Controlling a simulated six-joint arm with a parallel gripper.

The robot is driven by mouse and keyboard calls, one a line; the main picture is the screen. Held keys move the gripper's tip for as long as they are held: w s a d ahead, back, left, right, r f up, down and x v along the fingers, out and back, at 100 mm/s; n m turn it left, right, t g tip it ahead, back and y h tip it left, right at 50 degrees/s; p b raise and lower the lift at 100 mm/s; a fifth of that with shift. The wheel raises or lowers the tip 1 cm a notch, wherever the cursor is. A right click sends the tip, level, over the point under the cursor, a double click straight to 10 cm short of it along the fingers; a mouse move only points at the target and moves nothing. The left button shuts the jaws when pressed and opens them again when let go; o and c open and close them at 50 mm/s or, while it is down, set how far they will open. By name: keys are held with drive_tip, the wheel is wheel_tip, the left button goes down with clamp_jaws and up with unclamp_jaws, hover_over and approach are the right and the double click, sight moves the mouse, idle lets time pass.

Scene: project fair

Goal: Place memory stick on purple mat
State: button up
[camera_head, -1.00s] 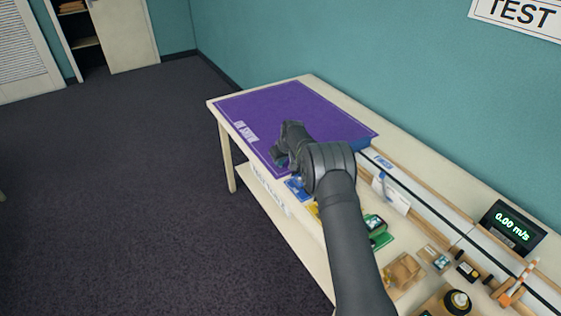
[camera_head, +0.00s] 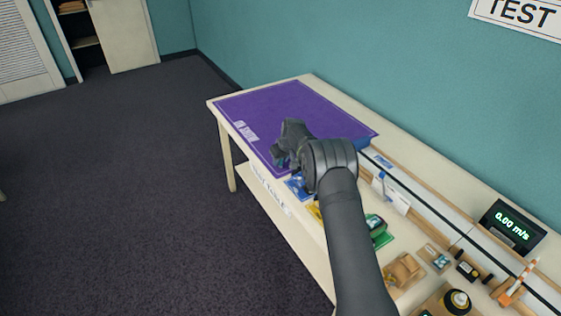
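The purple mat (camera_head: 290,105) lies flat at the far end of the long table. White lettering runs along its left edge, and its surface looks bare. My gripper (camera_head: 280,160) is over the mat's near left edge, its fingers pointing left and down. A small bluish-green bit shows by the fingertips, but I cannot tell what it is or whether it is held. The fingers are too small and dark to tell open from shut. I cannot pick out the memory stick for sure. My arm hides part of the table's middle.
Blue, yellow and green (camera_head: 381,238) items lie on the table around my arm. A track with wooden rails runs along the wall side. A speed display (camera_head: 513,228) reads 0.00 m/s. A black round item (camera_head: 456,301) and wooden pieces (camera_head: 404,270) stand at the near end.

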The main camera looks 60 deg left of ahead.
drive_tip(key=v, duration=1.1)
drive_tip(key=shift+f, duration=0.1)
drive_tip(key=x, duration=1.2)
drive_tip(key=shift+r, duration=1.6)
